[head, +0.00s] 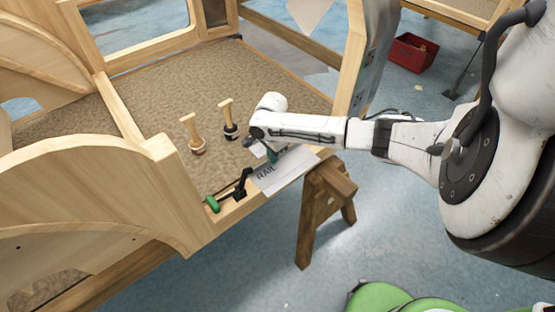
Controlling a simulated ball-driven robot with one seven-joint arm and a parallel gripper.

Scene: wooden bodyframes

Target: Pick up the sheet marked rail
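The sheet marked RAIL (284,172) is a pale grey flat piece with dark lettering. It lies at the near edge of the wooden bodyframe (178,200), partly reaching past that edge above a trestle. My gripper (272,156) is at the far left end of my white arm, low over the upper part of the sheet. The arm's end covers some of the sheet and most of the gripper. I cannot tell whether the fingers are open, or whether they touch the sheet.
Two wooden-handled tools (228,120) (193,134) stand on the brown floor panel. A green-handled clamp (228,193) sits on the near rail left of the sheet. A wooden trestle (318,205) stands below. A post (355,60) rises behind my arm. A red bin (411,53) is farther back.

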